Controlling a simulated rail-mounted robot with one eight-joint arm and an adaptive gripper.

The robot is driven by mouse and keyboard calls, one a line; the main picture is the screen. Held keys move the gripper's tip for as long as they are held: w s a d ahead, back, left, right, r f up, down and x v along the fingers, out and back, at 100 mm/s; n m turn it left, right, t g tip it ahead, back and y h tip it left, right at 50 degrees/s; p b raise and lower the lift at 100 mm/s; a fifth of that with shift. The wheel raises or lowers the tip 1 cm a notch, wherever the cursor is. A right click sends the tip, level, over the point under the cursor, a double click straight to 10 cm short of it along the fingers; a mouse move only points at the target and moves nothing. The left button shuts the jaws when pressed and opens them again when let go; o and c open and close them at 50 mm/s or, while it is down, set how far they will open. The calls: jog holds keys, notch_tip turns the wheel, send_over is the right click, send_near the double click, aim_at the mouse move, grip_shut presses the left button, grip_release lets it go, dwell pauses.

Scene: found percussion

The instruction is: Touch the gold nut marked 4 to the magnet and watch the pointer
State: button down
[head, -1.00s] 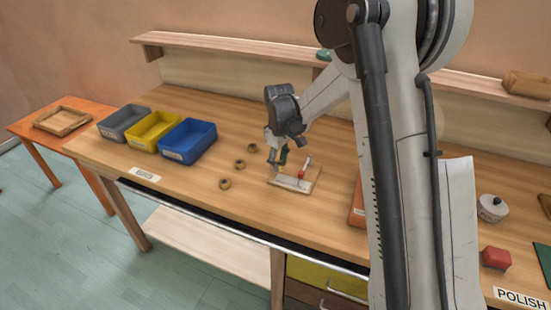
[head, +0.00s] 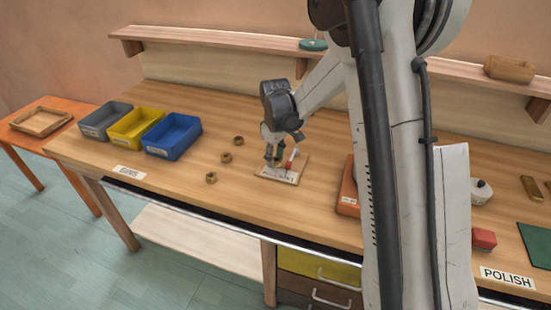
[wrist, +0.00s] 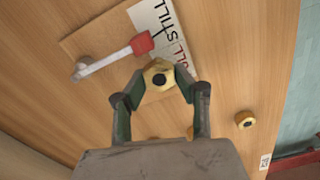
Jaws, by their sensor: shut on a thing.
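My gripper (wrist: 158,84) is shut on a gold hexagonal nut (wrist: 150,67) with a dark hole. No number on it is legible. The red magnet block (wrist: 141,43) sits at the end of a white pointer arm (wrist: 108,59) that turns on a pale pivot (wrist: 83,67). The nut is very near the red block; I cannot tell if they touch. The pointer lies by the white card (wrist: 165,22) with "STILL" and partly hidden "PULL". In the head view my gripper (head: 274,158) is over the small board (head: 298,163), left of the red block (head: 289,166).
Three loose nuts (head: 226,157) lie on the bench left of the board. Grey, yellow and blue bins (head: 172,136) stand farther left. An orange-red box (head: 348,190) is right of the board, partly behind my arm. A shelf runs behind.

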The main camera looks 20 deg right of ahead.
jog(key=shift+s+d, duration=0.4)
jog(key=shift+d, duration=0.15)
dwell(0.9)
jog(key=shift+w+a+b, duration=0.25)
jog(key=shift+a+b, duration=0.05)
dwell(0.7)
jog(key=shift+w+a+b, duration=0.35)
jog(key=shift+w+a, duration=0.45)
jog(key=shift+a, duration=0.3)
dwell(1.1)
jog(key=shift+w+a+b, duration=0.2)
jog(key=shift+w+a, duration=0.6)
jog(key=shift+a, duration=0.25)
jog(key=shift+w+a+b, duration=0.2)
jog(key=shift+w+a, duration=0.55)
jog(key=shift+a, duration=0.25)
notch_tip(320, 180, up, 8)
jog(key=p, duration=0.3)
